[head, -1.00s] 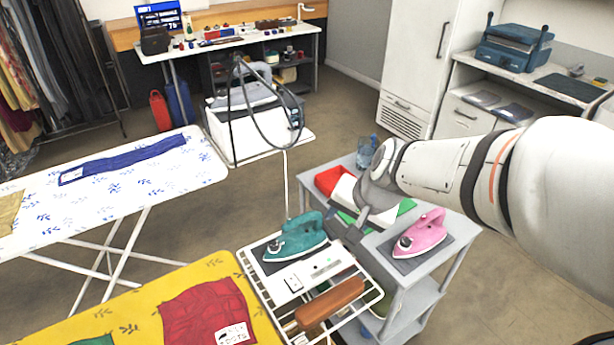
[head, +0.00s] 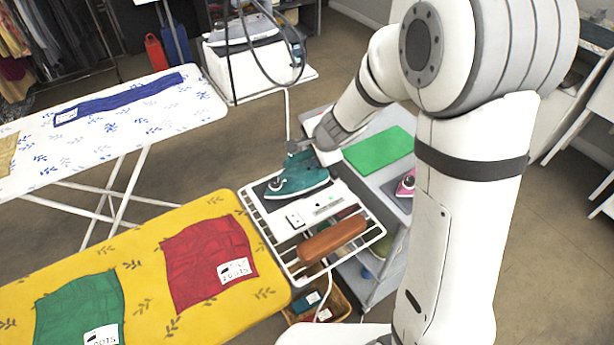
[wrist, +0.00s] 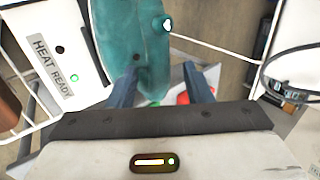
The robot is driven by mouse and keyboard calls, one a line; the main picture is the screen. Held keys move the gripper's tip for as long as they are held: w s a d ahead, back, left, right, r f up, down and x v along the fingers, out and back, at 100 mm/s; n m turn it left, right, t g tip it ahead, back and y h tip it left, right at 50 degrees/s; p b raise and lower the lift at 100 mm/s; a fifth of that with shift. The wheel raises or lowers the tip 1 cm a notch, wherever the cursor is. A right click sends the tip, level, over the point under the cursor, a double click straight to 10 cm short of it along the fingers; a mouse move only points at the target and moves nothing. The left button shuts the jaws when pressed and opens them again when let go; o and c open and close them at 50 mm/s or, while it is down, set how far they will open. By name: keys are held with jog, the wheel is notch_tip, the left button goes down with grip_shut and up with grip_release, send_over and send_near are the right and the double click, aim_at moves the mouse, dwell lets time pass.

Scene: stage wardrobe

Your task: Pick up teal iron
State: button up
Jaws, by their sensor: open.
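The teal iron (head: 302,180) stands on a dark pad on the white wire rack (head: 262,222) at the end of the yellow ironing board. My gripper (head: 303,148) is just behind the iron, close to its handle. In the wrist view the teal iron (wrist: 130,30) fills the upper middle. My gripper's two fingers (wrist: 161,72) are apart, with the iron's end at and partly between their tips. The left finger overlaps the iron; I cannot tell whether it touches. The jaws are not closed on anything.
A pink iron (head: 405,187) on the grey cart is partly hidden by my arm. A green cloth (head: 379,149) lies on the cart. A brown padded roll (head: 333,240) lies on the rack. A white cord (head: 288,110) rises behind the teal iron.

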jog(key=x, duration=0.2)
jog(key=shift+w+f, duration=0.1)
jog(key=shift+f, duration=0.1)
jog(key=shift+r, duration=0.1)
jog(key=shift+a, duration=0.1)
grip_shut()
